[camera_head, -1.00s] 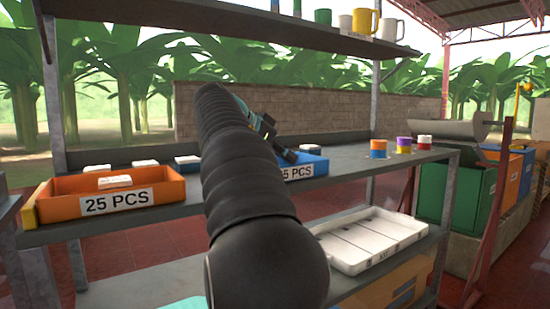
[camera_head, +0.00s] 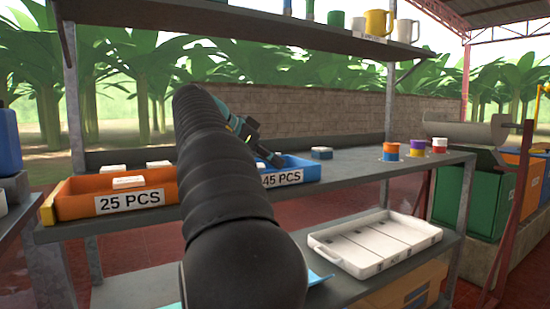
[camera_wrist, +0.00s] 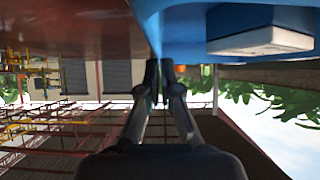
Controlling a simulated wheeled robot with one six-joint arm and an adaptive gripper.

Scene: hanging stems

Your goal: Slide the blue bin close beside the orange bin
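The orange bin (camera_head: 75,205), labelled 25 PCS, stands on the left of the grey shelf in the head view. The blue bin (camera_head: 312,170), labelled 45 PCS, stands to its right; my arm hides its left part and the space between the bins. In the wrist view the blue bin (camera_wrist: 185,25) fills the upper right, with a white block inside, and a dark orange-brown surface lies to its left. My gripper (camera_wrist: 159,70) has its fingertips close together at the blue bin's edge, seemingly shut on its wall. In the head view my gripper (camera_head: 277,162) is over the blue bin.
White blocks (camera_head: 128,182) lie in and just behind the orange bin. A small dark block (camera_head: 322,153) sits right of the blue bin. Coloured cups (camera_head: 391,151) stand at the shelf's right. A white tray (camera_head: 375,255) is below; mugs (camera_head: 377,22) are on the upper shelf.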

